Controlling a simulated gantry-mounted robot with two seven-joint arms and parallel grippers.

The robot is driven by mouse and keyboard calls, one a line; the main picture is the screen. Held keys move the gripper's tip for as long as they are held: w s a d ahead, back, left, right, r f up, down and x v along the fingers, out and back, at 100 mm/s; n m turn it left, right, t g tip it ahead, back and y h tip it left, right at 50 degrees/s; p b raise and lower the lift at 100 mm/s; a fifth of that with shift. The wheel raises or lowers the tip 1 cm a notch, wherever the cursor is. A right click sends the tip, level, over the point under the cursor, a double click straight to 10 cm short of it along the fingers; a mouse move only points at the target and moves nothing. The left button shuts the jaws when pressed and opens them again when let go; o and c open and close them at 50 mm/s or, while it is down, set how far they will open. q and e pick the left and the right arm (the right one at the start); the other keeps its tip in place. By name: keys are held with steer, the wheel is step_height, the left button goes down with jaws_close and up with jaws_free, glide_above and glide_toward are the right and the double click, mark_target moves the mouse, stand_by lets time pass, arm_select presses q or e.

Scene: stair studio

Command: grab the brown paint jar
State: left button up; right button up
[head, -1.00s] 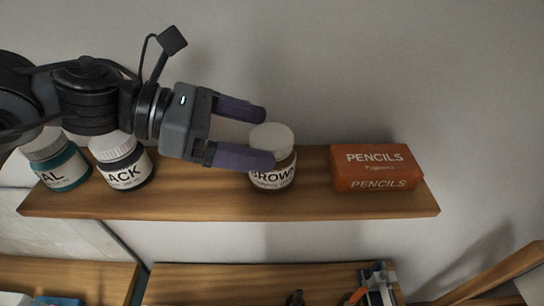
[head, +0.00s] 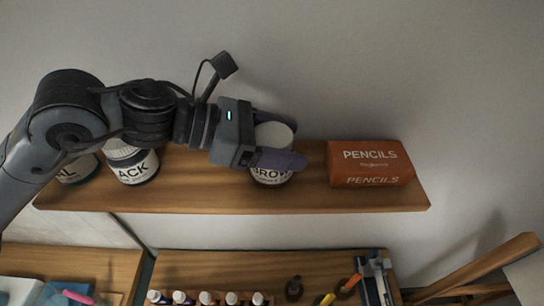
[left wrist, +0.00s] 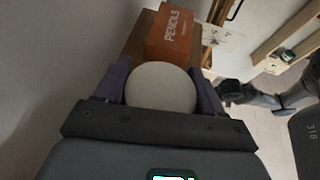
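The brown paint jar (head: 272,137) stands upright on the upper wooden shelf, with a white lid and a label whose letters "BROW" show. My left gripper (head: 285,140) has its purple fingers on either side of the jar, one behind it and one across its front. In the left wrist view the jar's round white lid (left wrist: 160,88) sits between the two fingers (left wrist: 160,85). Thin gaps seem to remain beside the lid, and firm contact cannot be made out. The jar still rests on the shelf. My right gripper is not seen.
An orange pencils box (head: 371,163) lies right of the jar on the shelf (head: 220,195). A black paint jar (head: 132,163) and a teal one (head: 77,170) stand to the left, partly behind my arm. A lower shelf (head: 220,265) holds small bottles and tools.

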arm_select(q)
steer(key=c, duration=0.6)
steer(key=shift+r, duration=0.1)
